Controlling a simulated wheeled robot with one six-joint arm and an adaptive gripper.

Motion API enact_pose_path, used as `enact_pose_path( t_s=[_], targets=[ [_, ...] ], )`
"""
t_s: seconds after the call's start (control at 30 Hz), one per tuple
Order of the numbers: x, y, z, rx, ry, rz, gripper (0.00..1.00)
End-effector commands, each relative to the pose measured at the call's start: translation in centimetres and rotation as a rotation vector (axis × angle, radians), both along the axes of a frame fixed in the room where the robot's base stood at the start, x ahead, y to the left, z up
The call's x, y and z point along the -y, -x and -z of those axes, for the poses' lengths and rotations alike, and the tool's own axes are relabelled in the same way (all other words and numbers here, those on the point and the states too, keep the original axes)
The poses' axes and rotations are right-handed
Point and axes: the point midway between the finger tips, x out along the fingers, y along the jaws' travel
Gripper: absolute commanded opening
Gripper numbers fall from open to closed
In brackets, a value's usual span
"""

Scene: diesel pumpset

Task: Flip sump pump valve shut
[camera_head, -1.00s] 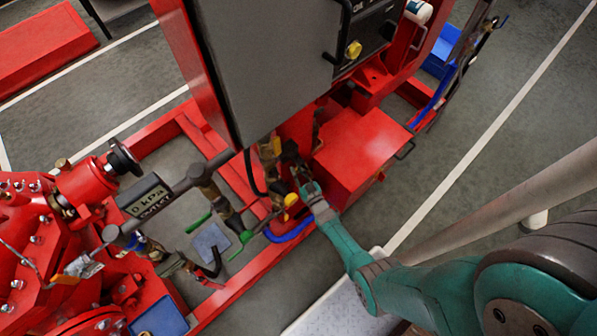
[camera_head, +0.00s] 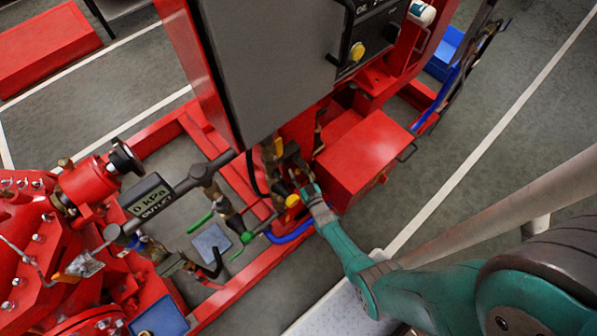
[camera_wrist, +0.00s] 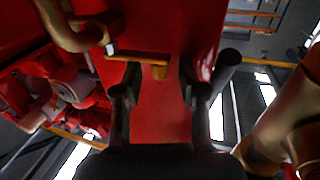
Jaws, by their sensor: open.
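In the wrist view a yellow-orange lever (camera_wrist: 138,57) runs sideways from a pipe fitting, with its bent end in front of my fingers. I take it for the sump pump valve's handle, but no label shows. My gripper (camera_wrist: 160,88) is open, its two dark fingers apart with the lever's bent end showing between their tips. I cannot tell whether they touch it. In the head view my gripper (camera_head: 294,168) is small and partly hidden among pipes, beside the red box. A yellow part (camera_head: 292,201) shows just below it.
A red box (camera_head: 362,150) stands right of my gripper, and a grey panel (camera_head: 270,65) rises above it. A brass pipe (camera_wrist: 72,30) is at upper left in the wrist view. A pressure display (camera_head: 150,195) and green-handled valves (camera_head: 247,237) lie to the left. Floor is clear at right.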

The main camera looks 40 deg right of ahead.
Motion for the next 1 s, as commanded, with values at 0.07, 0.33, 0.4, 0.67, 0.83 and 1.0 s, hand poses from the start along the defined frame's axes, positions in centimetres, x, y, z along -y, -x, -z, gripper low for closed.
enact_pose_path(
  t_s=[0.07,0.33,0.4,0.67,0.83,1.0],
  targets=[
    [-0.1,0.6,0.1,-0.002,0.000,0.000,0.41],
    [-1.1,4.6,0.1,-0.002,0.000,0.001,0.41],
    [-1.4,5.9,0.1,-0.002,-0.001,0.001,0.41],
    [-2.4,9.9,0.1,0.000,0.000,0.001,0.41],
    [-2.7,11.2,0.0,0.001,-0.001,0.002,0.41],
    [-2.8,11.5,0.0,0.001,0.000,0.001,0.41]
  ],
)
